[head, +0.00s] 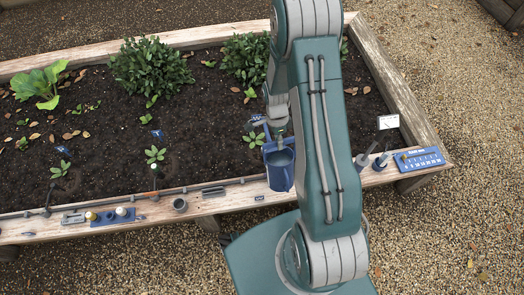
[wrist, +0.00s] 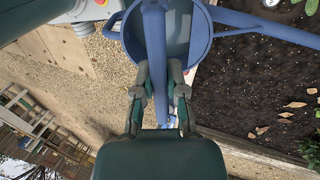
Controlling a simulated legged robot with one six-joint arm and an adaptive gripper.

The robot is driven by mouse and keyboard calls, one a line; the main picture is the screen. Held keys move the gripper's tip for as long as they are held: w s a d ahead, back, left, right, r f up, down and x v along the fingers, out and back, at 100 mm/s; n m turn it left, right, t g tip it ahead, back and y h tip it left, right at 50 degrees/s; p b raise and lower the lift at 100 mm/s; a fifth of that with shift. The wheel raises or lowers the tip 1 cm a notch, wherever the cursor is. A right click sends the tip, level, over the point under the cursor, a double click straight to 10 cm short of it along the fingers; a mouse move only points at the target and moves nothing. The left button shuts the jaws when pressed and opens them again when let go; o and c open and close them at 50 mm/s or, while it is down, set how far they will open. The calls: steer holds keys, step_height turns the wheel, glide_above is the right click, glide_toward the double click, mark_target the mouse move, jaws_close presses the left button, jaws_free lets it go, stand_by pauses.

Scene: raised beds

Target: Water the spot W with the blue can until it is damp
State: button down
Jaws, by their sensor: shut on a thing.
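The blue can (head: 280,172) hangs upright in front of the bed's near rail, at the rail's height in the head view. My gripper (head: 279,138) is above it, partly hidden by my arm. In the wrist view my gripper (wrist: 160,82) is shut on the can's upright blue handle, one finger on each side. The can's open body (wrist: 185,38) lies beyond the handle, and its spout (wrist: 265,24) points right, over dark soil. The bed's soil (head: 110,125) looks dark all over, with no clear damp patch.
Leafy bushes (head: 150,67) and small seedlings (head: 155,155) grow in the bed. Along the wooden near rail (head: 230,201) are a thin pipe and small fittings. Gravel surrounds the bed.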

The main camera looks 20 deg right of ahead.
steer(key=shift+w, duration=0.1)
steer(key=shift+w+f+g, duration=0.1)
steer(key=shift+w+g, duration=0.6)
steer(key=shift+g, duration=0.2)
steer(key=shift+s, duration=0.1)
stand_by(1.0)
steer(key=shift+s+a+r+t, duration=0.1)
steer(key=shift+s+r+t, duration=0.1)
steer(key=shift+s+t, duration=1)
steer(key=shift+s+a+f+t, duration=0.1)
steer(key=shift+s+f+t, duration=0.1)
steer(key=shift+s+t, duration=0.65)
steer(key=shift+w+t, duration=0.15)
steer(key=shift+t, duration=0.2)
steer(key=shift+f+t, duration=0.15)
steer(key=shift+t, duration=0.15)
